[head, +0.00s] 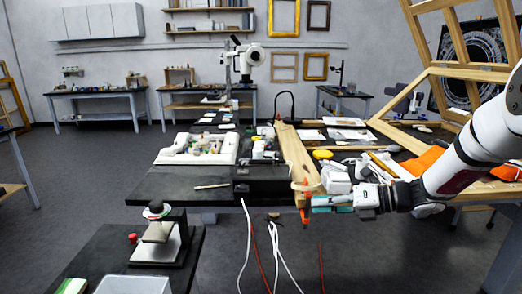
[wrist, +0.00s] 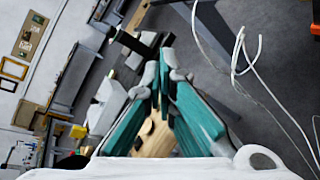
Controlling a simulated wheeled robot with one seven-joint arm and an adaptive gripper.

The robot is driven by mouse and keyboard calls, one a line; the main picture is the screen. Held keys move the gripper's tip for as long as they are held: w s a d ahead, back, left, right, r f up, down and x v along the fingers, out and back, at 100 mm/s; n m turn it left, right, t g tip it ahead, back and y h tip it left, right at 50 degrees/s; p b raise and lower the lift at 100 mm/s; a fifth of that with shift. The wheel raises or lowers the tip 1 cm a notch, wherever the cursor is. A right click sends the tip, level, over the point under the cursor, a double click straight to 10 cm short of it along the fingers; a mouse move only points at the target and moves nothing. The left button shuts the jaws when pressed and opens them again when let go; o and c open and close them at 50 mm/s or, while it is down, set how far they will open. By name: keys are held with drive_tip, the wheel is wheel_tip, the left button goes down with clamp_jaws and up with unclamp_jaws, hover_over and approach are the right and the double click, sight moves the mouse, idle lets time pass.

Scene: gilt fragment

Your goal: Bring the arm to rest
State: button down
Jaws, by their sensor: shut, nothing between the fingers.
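My arm reaches in from the right edge of the head view. My gripper (head: 312,201) points left in front of the bench's front edge, with its teal fingers shut and nothing visible between them. In the wrist view the two teal fingers of my gripper (wrist: 161,72) meet at their tips. In the head view the tips are beside an orange clamp (head: 305,213) at the near end of a long wooden beam (head: 297,158). I cannot tell whether they touch it.
The black bench (head: 180,185) carries a white tray (head: 170,155), a white box (head: 335,180), orange cloth (head: 424,160) and wooden frames (head: 462,73). White cables (head: 275,250) hang below. A small press-like stand (head: 158,232) is at lower left. Open floor lies at lower centre.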

drive_tip(key=s+a+r+n+g+h+p, duration=0.1)
drive_tip(key=s+a+r+n+g+h, duration=0.2)
drive_tip(key=s+n, duration=0.6)
drive_tip(key=s+a+r+n+g+h+p, duration=0.1)
drive_tip(key=s+a+r+n+h, duration=0.15)
drive_tip(key=s+r+n, duration=0.6)
drive_tip(key=s+d+n+t+h+p, duration=0.1)
drive_tip(key=s+d+n+h, duration=0.3)
drive_tip(key=s+n, duration=0.3)
drive_tip(key=s+d+n+t+h+p, duration=0.1)
drive_tip(key=s+d+n+h, duration=0.2)
drive_tip(key=s+n, duration=0.5)
drive_tip(key=shift+s+d+t+h, duration=0.35)
drive_tip(key=shift+s+d, duration=0.45)
drive_tip(key=shift+s, duration=1.4)
